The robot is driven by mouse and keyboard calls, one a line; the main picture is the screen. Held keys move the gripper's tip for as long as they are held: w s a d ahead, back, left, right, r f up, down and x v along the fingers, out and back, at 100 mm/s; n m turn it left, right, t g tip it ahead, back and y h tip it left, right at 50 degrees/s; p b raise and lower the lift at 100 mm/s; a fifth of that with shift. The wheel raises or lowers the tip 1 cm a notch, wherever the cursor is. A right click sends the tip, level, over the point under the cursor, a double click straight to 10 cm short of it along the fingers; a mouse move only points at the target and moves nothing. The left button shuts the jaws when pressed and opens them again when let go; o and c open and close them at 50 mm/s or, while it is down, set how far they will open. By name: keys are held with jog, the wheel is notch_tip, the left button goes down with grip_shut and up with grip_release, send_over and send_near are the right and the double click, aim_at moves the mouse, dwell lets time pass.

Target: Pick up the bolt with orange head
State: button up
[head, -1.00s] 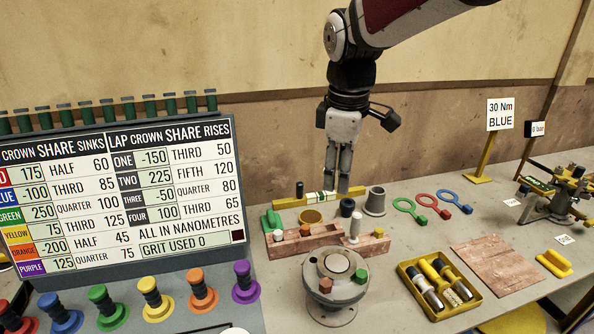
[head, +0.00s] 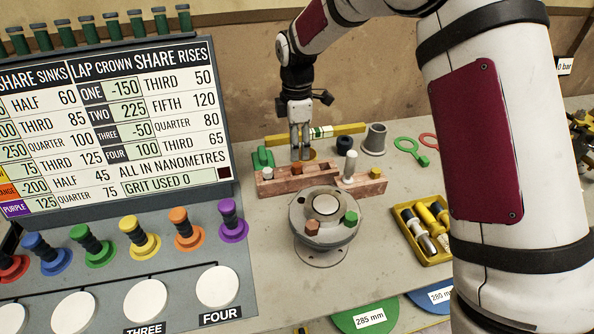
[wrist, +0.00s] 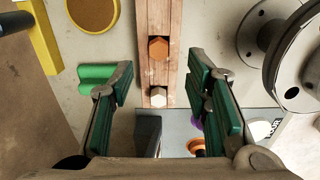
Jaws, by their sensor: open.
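The bolt with orange head (wrist: 158,48) stands in a long reddish-brown wooden block, its hexagonal head facing up. In the head view, an orange bolt head (head: 296,171) shows low in the left part of the block (head: 320,181). A white hexagonal bolt head (wrist: 158,97) is close beside it in the same block. My gripper (wrist: 161,64) is open and empty, with green-padded fingers on either side of the block in the wrist view. In the head view my gripper (head: 301,157) hangs fingers down, just above or behind the orange head; the exact height is unclear.
A flanged pipe (head: 325,222) stands in front. Behind are a yellow bar (head: 345,130) and grey flanged cylinder (head: 375,138). The score board (head: 110,110) is left.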

aim_at(297, 165)
jog(key=shift+w+f+p, duration=0.1)
jog(key=shift+f+p, duration=0.55)
jog(key=shift+f, duration=2.7)
jog(key=shift+c, duration=0.6)
grip_shut()
